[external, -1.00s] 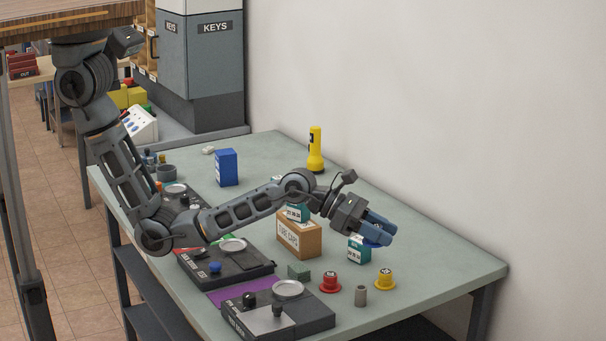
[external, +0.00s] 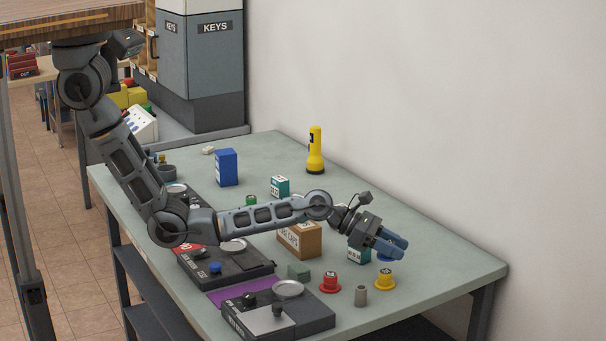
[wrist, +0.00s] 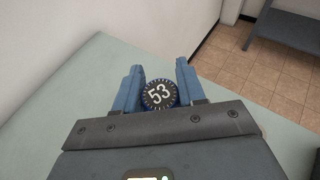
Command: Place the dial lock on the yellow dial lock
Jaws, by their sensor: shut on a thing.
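My gripper (external: 392,248) is over the right part of the table, shut on a dark blue dial lock (wrist: 160,94). In the wrist view the lock's round face, marked 53, sits between the two blue fingers (wrist: 157,78). In the external view a blue part of the lock (external: 385,257) shows just under the fingers; the rest is hidden. The yellow dial lock (external: 385,280) stands upright on the table, just below the held lock in the picture and apart from it. It does not show in the wrist view.
A cardboard box (external: 299,240) and black devices (external: 225,268) lie further left. The table's right end is clear.

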